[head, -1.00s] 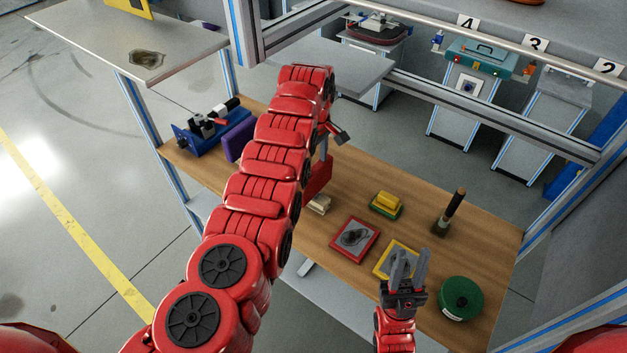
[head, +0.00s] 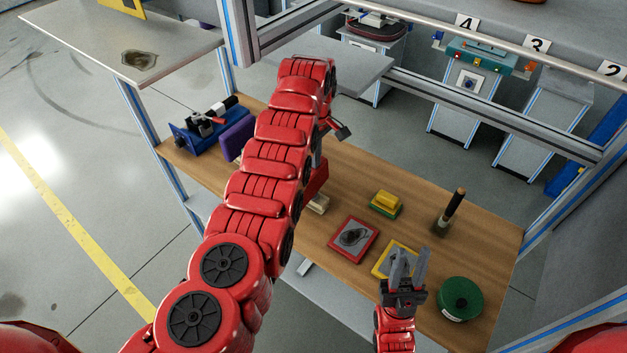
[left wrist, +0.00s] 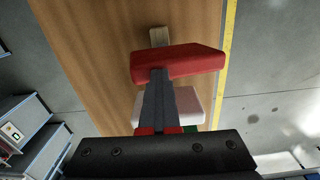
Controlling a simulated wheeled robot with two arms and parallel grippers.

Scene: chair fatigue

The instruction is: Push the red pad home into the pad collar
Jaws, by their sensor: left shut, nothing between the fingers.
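The red pad (head: 318,180) is on the wooden bench, partly hidden behind my left arm in the head view. In the left wrist view the red pad (left wrist: 185,62) is a wide red block across the tips of my left gripper (left wrist: 158,75). That gripper is shut and holds nothing; its fingertips are at the pad's near side, and I cannot tell whether they touch. A pale block (left wrist: 188,103) shows behind the fingers. I cannot pick out the pad collar for certain. My right gripper (head: 410,262) is open and empty over the yellow-framed tray (head: 382,262).
A beige block (left wrist: 158,36) lies beyond the pad. On the bench (head: 350,290) are a red-framed tray (head: 335,247), a yellow and green block (head: 386,203), a dark-handled tool (head: 450,215), a green round tin (head: 460,298) and a blue vise (head: 205,135). Frame posts border the bench.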

